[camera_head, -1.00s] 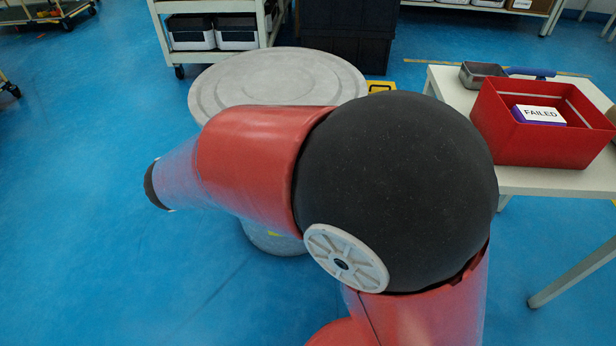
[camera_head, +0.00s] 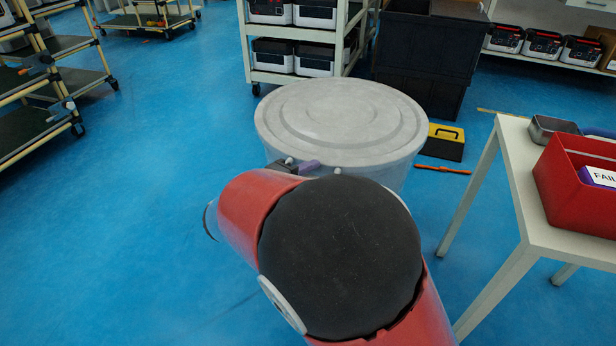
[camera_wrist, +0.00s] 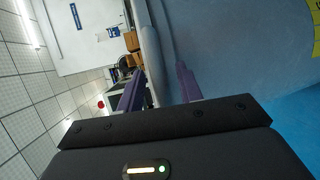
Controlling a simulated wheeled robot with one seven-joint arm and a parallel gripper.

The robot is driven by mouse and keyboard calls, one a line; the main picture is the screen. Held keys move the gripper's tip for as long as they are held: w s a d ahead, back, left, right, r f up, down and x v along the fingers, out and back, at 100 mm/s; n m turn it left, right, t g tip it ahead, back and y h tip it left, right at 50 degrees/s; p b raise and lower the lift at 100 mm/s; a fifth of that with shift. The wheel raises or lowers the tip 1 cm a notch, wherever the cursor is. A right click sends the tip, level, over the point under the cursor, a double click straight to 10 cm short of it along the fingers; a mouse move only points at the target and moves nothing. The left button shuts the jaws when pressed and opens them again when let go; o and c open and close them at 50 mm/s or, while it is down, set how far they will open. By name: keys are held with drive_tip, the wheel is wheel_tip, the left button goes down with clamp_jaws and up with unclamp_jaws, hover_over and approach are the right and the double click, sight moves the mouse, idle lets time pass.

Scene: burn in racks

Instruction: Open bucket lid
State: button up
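The bucket (camera_head: 385,178) is a large grey round bin on the blue floor, with its grey ringed lid (camera_head: 340,108) lying flat on top. My gripper (camera_head: 312,166) is at the near edge of the lid, partly hidden behind my arm in the head view. In the wrist view, which is turned sideways, the two purple fingers of my gripper (camera_wrist: 158,88) stand apart. The lid's rim (camera_wrist: 151,50) lies across the gap between them, and the bucket's side wall (camera_wrist: 215,50) fills the right. I cannot tell whether either finger touches the rim.
A white table (camera_head: 522,190) with a red bin (camera_head: 565,190) and a metal tray (camera_head: 550,127) stands at the right. A yellow-black toolbox (camera_head: 443,142) is beside the bucket. Black crates (camera_head: 425,50) and a white shelf cart (camera_head: 290,78) stand behind.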

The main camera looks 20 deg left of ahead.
clamp_jaws()
idle(0.3)
